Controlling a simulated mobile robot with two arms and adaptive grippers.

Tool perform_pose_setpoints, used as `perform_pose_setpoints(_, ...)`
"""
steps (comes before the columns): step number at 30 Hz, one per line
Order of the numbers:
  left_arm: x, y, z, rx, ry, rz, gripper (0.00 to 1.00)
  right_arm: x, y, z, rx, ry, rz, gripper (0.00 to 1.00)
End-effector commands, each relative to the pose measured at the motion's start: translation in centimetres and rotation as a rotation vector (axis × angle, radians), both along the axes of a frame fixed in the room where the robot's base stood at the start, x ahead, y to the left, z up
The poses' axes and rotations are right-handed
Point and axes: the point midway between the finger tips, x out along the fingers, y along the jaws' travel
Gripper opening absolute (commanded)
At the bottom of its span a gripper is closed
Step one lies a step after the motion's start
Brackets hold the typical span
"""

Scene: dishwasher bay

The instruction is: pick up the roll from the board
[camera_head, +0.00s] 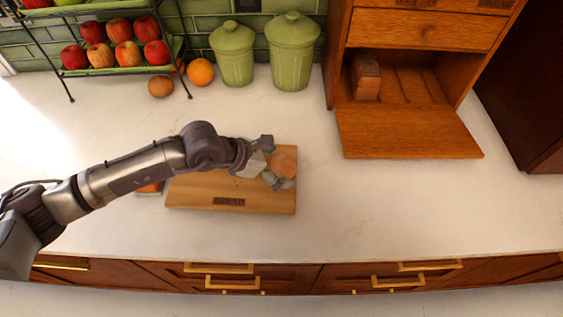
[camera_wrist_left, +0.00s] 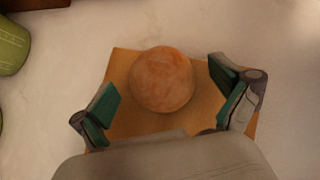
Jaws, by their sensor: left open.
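The roll (camera_head: 284,163) is round and orange-brown and rests on the right part of the wooden board (camera_head: 230,191). My left gripper (camera_head: 275,165) is over the board at the roll, and its fingers partly cover the roll's left side. In the left wrist view the roll (camera_wrist_left: 162,80) lies ahead of and between the two spread fingers (camera_wrist_left: 166,108), with a gap on both sides. The left gripper is open and empty. The board (camera_wrist_left: 122,70) shows under the roll there. My right gripper is not in view.
An orange-brown item (camera_head: 150,188) sits at the board's left edge, partly hidden by my arm. A wooden bread box (camera_head: 405,130) stands open at the back right, with a loaf (camera_head: 366,78) inside. Green canisters (camera_head: 292,50), oranges (camera_head: 201,71) and an apple rack (camera_head: 100,42) stand behind. The front counter is clear.

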Motion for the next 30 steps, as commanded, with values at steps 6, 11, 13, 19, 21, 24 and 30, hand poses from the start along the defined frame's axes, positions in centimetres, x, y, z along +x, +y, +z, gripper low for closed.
perform_pose_setpoints(6, 0.0, 0.0, 0.0, 0.0, 0.0, 0.0, 0.9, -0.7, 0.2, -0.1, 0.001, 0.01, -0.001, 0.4)
perform_pose_setpoints(11, 0.0, 0.0, 0.0, 0.0, 0.0, 0.0, 0.63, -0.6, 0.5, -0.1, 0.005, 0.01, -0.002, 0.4)
perform_pose_setpoints(13, 0.0, 0.0, 0.0, 0.0, 0.0, 0.0, 0.51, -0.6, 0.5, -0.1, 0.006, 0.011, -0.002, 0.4)
perform_pose_setpoints(19, 0.0, 0.0, 0.0, 0.0, 0.0, 0.0, 0.48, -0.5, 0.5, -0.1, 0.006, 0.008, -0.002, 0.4)
perform_pose_setpoints(21, 0.0, 0.0, 0.0, 0.0, 0.0, 0.0, 0.48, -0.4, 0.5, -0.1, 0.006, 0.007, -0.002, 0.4)
perform_pose_setpoints(24, 0.0, 0.0, 0.2, -0.001, 0.0, 0.0, 0.48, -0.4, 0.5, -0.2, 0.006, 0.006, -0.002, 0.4)
perform_pose_setpoints(30, 0.0, 0.0, 1.9, -0.001, -0.004, -0.001, 0.48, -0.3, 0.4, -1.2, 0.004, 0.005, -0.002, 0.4)
